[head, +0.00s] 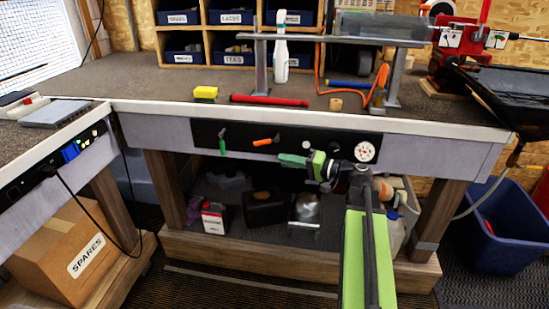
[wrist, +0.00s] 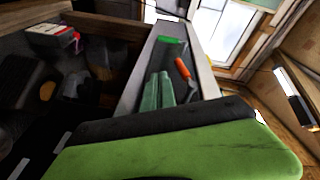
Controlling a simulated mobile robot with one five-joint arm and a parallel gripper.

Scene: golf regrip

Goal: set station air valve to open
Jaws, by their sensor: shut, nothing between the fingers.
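A black control panel (head: 240,132) runs along the front face of the workbench. On it, a green lever (head: 222,143) hangs roughly downward, and an orange lever (head: 264,142) lies nearly level. I cannot read any label that tells which is the station air valve. A white round gauge (head: 364,152) sits at the panel's right end. My gripper (head: 283,158) is shut and empty, just below and right of the orange lever. In the wrist view the fingers (wrist: 157,92) point toward the orange lever (wrist: 182,68), with the green lever (wrist: 171,40) beyond; contact is not visible.
The bench top (head: 150,88) overhangs the panel. Below is a shelf with a red and white box (head: 213,218) and a black case (head: 266,207). A side bench stands left, with a cardboard box (head: 75,250) under it. A blue bin (head: 497,238) stands at right.

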